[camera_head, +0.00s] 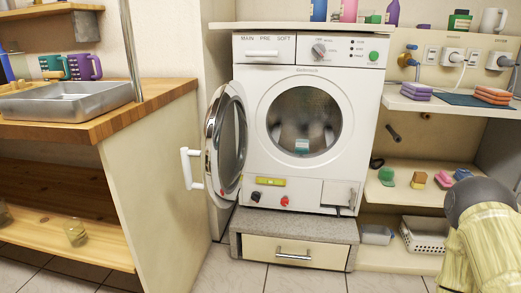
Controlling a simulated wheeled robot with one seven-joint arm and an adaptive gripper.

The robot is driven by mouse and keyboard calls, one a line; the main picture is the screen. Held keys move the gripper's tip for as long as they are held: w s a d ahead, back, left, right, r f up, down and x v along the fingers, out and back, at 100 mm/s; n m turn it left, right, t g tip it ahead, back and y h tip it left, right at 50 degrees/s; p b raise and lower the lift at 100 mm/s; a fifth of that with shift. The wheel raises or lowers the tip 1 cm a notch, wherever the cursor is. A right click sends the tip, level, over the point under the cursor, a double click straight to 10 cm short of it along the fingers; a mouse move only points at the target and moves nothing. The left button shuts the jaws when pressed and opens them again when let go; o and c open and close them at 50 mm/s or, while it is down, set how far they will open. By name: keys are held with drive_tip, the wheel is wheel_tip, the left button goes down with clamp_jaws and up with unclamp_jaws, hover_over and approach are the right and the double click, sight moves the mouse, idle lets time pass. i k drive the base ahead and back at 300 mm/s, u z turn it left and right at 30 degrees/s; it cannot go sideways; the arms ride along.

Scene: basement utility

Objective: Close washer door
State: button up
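A white front-loading washer (262,190) stands in the middle of the view on a low plinth. Its round door (229,143), with a chrome rim and dark glass, is open. It hangs from the left side of the washer and swings out towards me, seen nearly edge-on. A white door handle (188,168) sticks out on the door's left side, close to the wooden counter. The washer's round opening (303,121) faces me, with a small pale-blue item visible low inside it. My gripper is not in view.
The wooden counter (150,103) with a metal sink (68,101) stands at left, its end panel near the door. The grey-topped plinth (294,229) has a drawer with a metal handle. Shelves with folded towels (416,91) and a white basket (424,235) are at right. Tiled floor shows in front.

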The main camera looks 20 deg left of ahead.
sight(223, 198)
drive_tip(key=z, duration=2.7)
drive_tip(key=k, duration=1.7)
drive_tip(key=u, duration=2.45)
drive_tip(key=i, duration=0.5)
drive_tip(key=u, duration=0.05)
